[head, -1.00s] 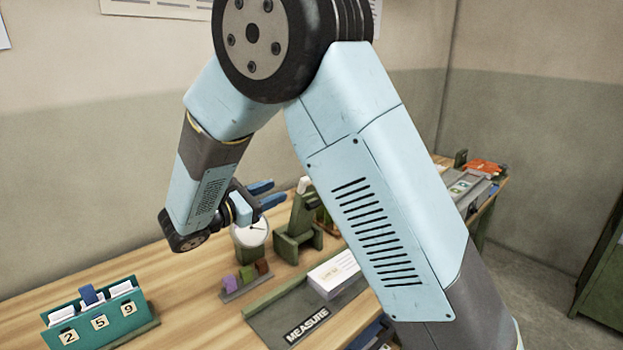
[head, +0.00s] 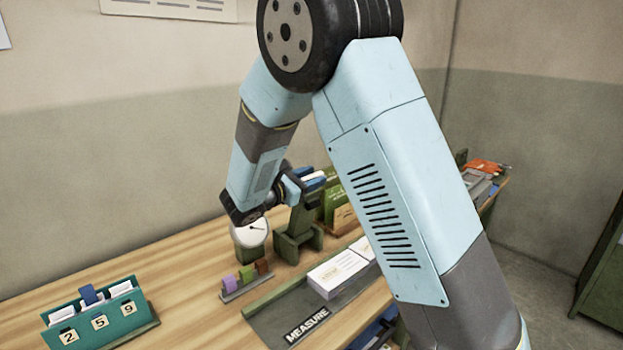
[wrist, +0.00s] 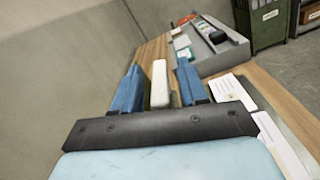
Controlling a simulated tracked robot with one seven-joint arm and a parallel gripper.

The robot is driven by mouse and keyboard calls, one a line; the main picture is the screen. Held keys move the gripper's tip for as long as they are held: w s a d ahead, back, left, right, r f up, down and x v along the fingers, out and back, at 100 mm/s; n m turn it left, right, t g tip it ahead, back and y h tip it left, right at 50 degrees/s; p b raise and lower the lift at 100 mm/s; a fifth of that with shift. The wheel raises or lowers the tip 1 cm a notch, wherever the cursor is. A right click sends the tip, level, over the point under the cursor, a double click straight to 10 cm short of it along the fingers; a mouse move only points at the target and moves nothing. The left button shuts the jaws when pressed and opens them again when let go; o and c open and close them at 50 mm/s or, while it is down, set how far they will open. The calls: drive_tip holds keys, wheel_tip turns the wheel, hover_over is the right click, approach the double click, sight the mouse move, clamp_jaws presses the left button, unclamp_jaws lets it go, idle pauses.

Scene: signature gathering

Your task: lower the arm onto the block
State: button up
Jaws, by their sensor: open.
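A green stand (head: 296,238) with a blocky base and an upright post stands at the back of the table, behind the dial. In the wrist view a pale bar (wrist: 160,84) shows between my two blue fingers; it looks like the white-tipped top of that stand. My gripper (wrist: 158,67) is open, with one finger on each side of the bar. Whether either finger touches it I cannot tell. In the head view my gripper (head: 314,181) is at the top of the stand, partly hidden by my arm. No block is clearly distinguishable from the stand's base.
A round white dial (head: 255,233) stands left of the stand. A rack of small coloured pieces (head: 246,280), a grey MEASURE tray (head: 290,322) with white cards (head: 338,270), and a teal number holder (head: 100,320) are nearer. Bare wood lies between the holder and rack.

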clamp_jaws()
idle(0.4)
